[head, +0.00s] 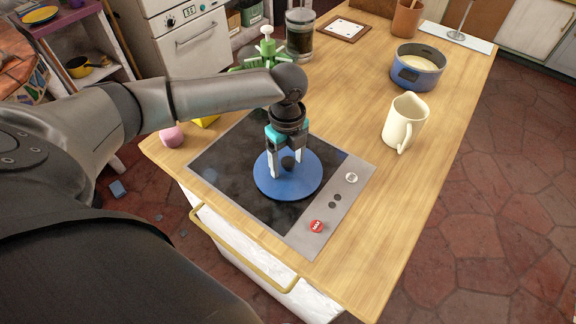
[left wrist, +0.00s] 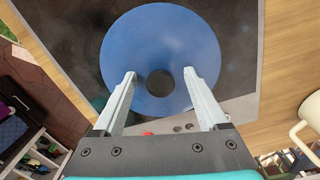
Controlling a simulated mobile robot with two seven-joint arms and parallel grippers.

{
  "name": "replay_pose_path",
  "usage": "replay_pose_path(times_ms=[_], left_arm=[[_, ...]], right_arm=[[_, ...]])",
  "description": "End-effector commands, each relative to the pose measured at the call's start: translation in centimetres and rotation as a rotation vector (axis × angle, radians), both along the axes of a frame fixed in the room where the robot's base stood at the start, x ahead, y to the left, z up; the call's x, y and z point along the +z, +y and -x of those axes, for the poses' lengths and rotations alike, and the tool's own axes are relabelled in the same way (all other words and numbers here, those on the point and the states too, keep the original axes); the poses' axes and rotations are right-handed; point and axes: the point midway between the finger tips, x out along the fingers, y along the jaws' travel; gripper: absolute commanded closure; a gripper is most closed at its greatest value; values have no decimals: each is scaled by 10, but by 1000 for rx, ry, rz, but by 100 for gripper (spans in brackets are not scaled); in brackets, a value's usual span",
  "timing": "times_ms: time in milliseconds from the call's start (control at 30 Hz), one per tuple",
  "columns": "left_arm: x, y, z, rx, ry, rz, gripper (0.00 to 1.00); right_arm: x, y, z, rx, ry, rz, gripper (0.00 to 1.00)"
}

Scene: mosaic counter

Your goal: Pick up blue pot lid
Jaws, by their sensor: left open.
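The blue pot lid (head: 301,182) lies flat on the dark cooktop in the head view. It is a round blue disc with a dark knob (head: 288,162) at its middle. In the left wrist view the lid (left wrist: 160,35) fills the upper middle, with its dark knob (left wrist: 160,83) between the fingers. My left gripper (head: 290,170) is over the lid, pointing down, its two pale fingers open on either side of the knob. A gap shows between the knob and each finger in the left wrist view. My right gripper is not in view.
The cooktop (head: 235,155) is set in a wooden counter (head: 420,170). A cream mug (head: 404,122) and a blue pot (head: 417,70) stand to the right and behind. A glass jar (head: 300,35), a green item (head: 267,48) and a pink ball (head: 172,135) are near my left arm. The front right counter is clear.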

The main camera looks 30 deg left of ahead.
Motion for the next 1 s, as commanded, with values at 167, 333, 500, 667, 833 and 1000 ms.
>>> replay_pose_path(times_ms=[167, 333, 500, 667, 833, 1000], left_arm=[[1, 0, 0, 0, 0, 0, 30], [1, 0, 0, 0, 0, 0, 49], [1, 0, 0, 0, 0, 0, 68], [1, 0, 0, 1, 0, 0, 86], [1, 0, 0, 1, 0, 0, 100], [1, 0, 0, 1, -1, 0, 100]], right_arm=[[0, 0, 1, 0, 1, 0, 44], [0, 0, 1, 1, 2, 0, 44], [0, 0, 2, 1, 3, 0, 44], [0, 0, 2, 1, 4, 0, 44], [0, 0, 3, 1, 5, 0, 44], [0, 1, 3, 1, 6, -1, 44]])
